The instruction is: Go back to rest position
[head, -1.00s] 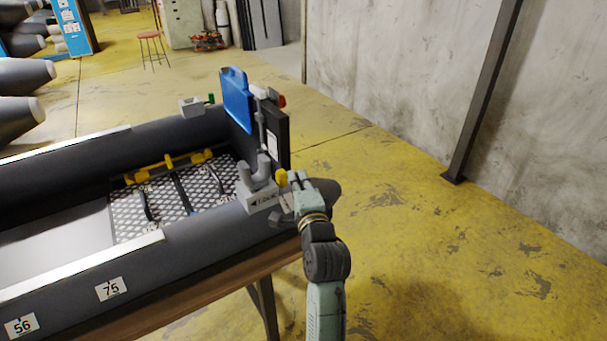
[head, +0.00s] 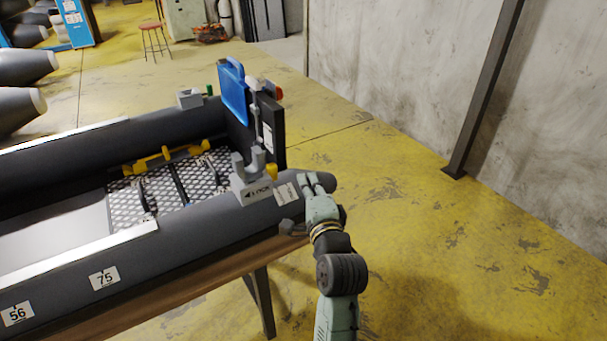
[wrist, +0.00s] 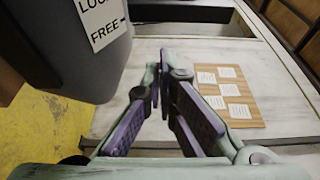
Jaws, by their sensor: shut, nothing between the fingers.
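My gripper (head: 312,178) is at the right rear end of the grey inflatable boat (head: 190,225), close beside a white label (head: 286,194) on its tube. Whether it touches the tube cannot be told. In the wrist view my gripper (wrist: 160,75) is shut and empty, its purple-padded fingers angled together. The boat's dark tube end with a label reading "FREE" (wrist: 103,22) fills the upper left there. A grey oarlock-like holder with a yellow knob (head: 251,180) stands on the tube just left of my gripper.
A blue panel (head: 233,92) stands upright at the boat's stern. The wrist view shows a wooden board with several papers (wrist: 228,95) on a pale surface. Yellow floor (head: 430,245) is free to the right, before a concrete wall (head: 400,70) with a dark post (head: 483,95).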

